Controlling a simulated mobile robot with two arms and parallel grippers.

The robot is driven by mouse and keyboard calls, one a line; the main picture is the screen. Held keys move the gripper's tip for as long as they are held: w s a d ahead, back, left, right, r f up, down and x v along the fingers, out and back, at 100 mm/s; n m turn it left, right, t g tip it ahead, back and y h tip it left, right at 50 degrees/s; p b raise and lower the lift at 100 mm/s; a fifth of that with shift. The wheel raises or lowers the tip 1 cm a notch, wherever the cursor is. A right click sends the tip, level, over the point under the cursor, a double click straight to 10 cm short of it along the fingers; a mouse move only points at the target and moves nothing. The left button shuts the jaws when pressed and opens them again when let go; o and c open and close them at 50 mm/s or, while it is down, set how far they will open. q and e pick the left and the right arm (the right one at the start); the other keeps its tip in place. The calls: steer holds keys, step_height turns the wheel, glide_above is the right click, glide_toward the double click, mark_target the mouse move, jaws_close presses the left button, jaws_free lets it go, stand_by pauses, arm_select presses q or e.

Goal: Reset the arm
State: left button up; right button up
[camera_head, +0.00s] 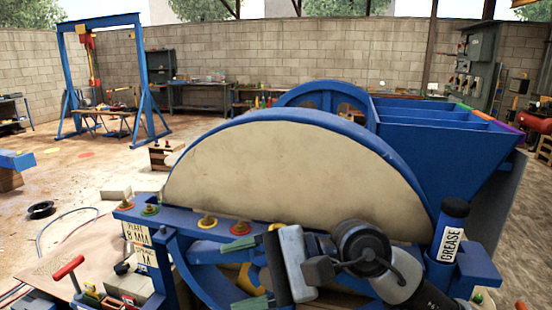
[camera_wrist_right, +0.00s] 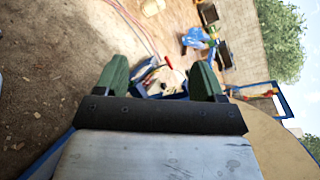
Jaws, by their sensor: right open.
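My right gripper (camera_head: 245,273) is in front of the blue jaw crusher (camera_head: 425,145), its two green-tipped fingers spread apart and pointing left. It also shows in the right wrist view (camera_wrist_right: 160,78), open with nothing between the fingers. My right arm comes in from the lower right. The gripper is close to the crusher's front blue beam and wheel; whether it touches them I cannot tell. My left gripper is not in view.
A large tan wheel guard (camera_head: 290,170) fills the middle. A grease tube (camera_head: 449,232) stands upright at right. Several coloured-ringed bolts (camera_head: 208,221) line the blue beam. A tool box (camera_head: 130,285) is at lower left. Floor is open at left, before a blue gantry (camera_head: 140,75).

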steer(key=w+d+r+m+t+y, duration=0.1)
steer(key=d+r+m+t+y, duration=0.2)
steer(key=m+t, duration=0.65)
steer(key=w+d+m+t+y, duration=0.1)
steer(key=d+m+t+y, duration=0.35)
steer(key=m, duration=0.95)
steer(key=w+d+f+m+t+h, duration=0.3)
steer(key=d+f+m+t+h, duration=0.3)
steer(key=m+t+h, duration=0.7)
steer(key=s+d+f+m+g+h, duration=0.2)
steer(key=d+f+m+g+h, duration=0.25)
steer(key=f+m, duration=0.4)
steer(key=s+d+f+m+g+h, duration=0.1)
steer(key=d+f+m+g+h, duration=0.4)
steer(key=f+m, duration=0.4)
steer(key=s+d+f+m+g, duration=0.1)
steer(key=s+f+m+g, duration=0.5)
steer(key=s, duration=0.4)
steer(key=s+d+f+m+g, duration=0.1)
steer(key=s+f+m+g, duration=0.2)
steer(key=s+f+g, duration=0.5)
steer(key=s+f, duration=0.3)
steer(key=f, duration=2.4)
steer(key=s+d+f+g, duration=0.1)
steer(key=s+d+f, duration=0.2)
steer(key=s+f, duration=1.1)
steer(key=shift+s+f+n, duration=0.2)
steer(key=shift+s+n, duration=0.1)
steer(key=shift+s, duration=0.45)
